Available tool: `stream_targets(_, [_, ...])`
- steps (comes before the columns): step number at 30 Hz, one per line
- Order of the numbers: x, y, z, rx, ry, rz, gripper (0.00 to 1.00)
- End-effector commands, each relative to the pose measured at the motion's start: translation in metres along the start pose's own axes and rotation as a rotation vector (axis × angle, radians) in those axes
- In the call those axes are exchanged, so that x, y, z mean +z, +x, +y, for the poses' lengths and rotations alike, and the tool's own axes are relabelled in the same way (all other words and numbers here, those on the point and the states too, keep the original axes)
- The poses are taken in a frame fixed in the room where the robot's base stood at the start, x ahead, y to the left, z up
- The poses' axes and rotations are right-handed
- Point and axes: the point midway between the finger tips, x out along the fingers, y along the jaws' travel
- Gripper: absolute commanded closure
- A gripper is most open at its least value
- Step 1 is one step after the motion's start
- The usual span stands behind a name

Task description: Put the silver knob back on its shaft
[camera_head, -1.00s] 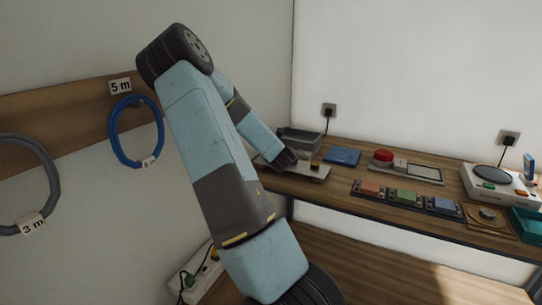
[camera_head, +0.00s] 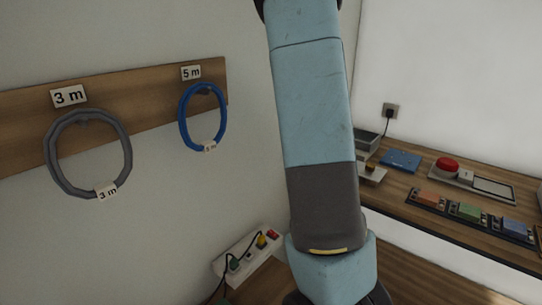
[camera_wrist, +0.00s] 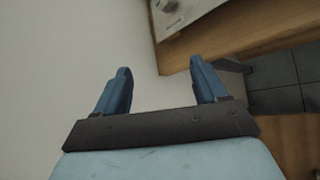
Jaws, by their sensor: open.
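I cannot make out the silver knob or its shaft for certain in any view. In the wrist view, a pale plate (camera_wrist: 190,14) lies on the wooden bench at the top edge, with a small greyish shape on it that is too blurred and cut off to name. My gripper (camera_wrist: 160,68) is open and empty in the wrist view, its blue fingers apart in front of the white wall and below the bench edge. In the head view my arm crosses the middle and hides part of the bench's left end; my gripper does not show there.
The bench (camera_head: 408,190) carries a blue pad (camera_head: 401,159), a red button (camera_head: 447,165) and several coloured modules (camera_head: 468,211). Grey (camera_head: 56,165) and blue (camera_head: 183,125) cable coils hang on the left wall. A power strip (camera_head: 236,252) lies low beside my arm.

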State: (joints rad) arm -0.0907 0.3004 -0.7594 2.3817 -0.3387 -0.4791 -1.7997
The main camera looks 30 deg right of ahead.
Motion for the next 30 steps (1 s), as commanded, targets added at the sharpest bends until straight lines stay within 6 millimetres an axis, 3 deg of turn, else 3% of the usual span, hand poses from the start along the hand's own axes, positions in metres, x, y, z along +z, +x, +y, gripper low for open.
stream_targets(14, [-0.054, -0.117, 0.049, -0.161, 0.767, 0.2, 0.28])
stream_targets(23, [-0.087, -0.216, 0.064, -0.325, 1.155, 0.288, 0.28])
stream_targets(30, [-0.11, -0.302, 0.058, -0.474, 1.41, 0.295, 0.28])
